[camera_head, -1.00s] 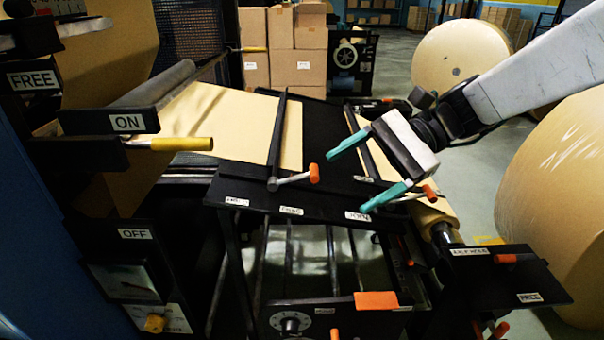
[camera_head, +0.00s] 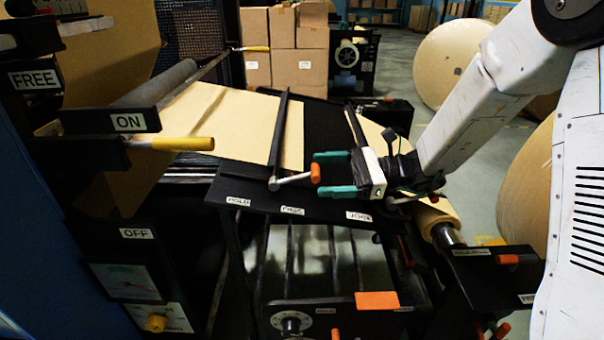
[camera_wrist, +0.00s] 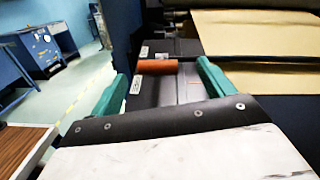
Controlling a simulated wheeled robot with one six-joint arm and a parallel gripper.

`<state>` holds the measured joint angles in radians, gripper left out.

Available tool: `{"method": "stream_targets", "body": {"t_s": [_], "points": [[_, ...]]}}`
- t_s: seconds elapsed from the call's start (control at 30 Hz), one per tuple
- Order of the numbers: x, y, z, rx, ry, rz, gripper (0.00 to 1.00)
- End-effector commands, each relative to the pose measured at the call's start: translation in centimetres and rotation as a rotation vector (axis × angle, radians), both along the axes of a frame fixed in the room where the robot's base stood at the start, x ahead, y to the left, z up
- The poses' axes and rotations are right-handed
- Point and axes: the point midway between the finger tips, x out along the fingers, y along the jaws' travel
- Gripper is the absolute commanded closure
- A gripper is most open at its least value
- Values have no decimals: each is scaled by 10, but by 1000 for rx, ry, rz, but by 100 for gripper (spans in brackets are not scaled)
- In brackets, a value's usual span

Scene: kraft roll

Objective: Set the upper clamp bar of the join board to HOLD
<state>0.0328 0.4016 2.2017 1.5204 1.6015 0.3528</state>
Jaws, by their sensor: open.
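The join board (camera_head: 330,208) is a black sloped board with white labels along its front edge; HOLD (camera_head: 238,201) is leftmost. A clamp bar (camera_head: 280,135) lies across the right end of a kraft sheet. Its lever ends in an orange handle (camera_head: 315,173), pointing right, away from HOLD. A second clamp bar (camera_head: 357,135) lies further right, partly behind my gripper. I cannot tell for sure which bar is the upper one. My gripper (camera_head: 320,174) is open, its teal fingers on either side of the orange handle. The handle also shows between them in the wrist view (camera_wrist: 157,67); contact is unclear.
A yellow-handled lever (camera_head: 180,144) sticks out at the left by the ON plate (camera_head: 127,121). A paper roll (camera_head: 440,220) lies at the board's right end. An orange tab (camera_head: 377,300) is below the board. Large kraft rolls (camera_head: 455,65) stand behind.

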Motion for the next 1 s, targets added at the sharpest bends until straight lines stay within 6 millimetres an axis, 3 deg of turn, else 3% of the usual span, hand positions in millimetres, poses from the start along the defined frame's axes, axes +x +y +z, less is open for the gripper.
{"method": "stream_targets", "body": {"t_s": [0.1,0.3,0.7,0.77,0.93,1.0], "points": [[-2,26,1,0,-2,6,19],[-3,50,1,-1,-2,4,19],[-2,57,1,-1,-2,1,19],[-2,57,1,-1,-2,1,33],[-2,57,2,-1,-2,1,80],[-2,57,2,-1,-2,0,81]]}}
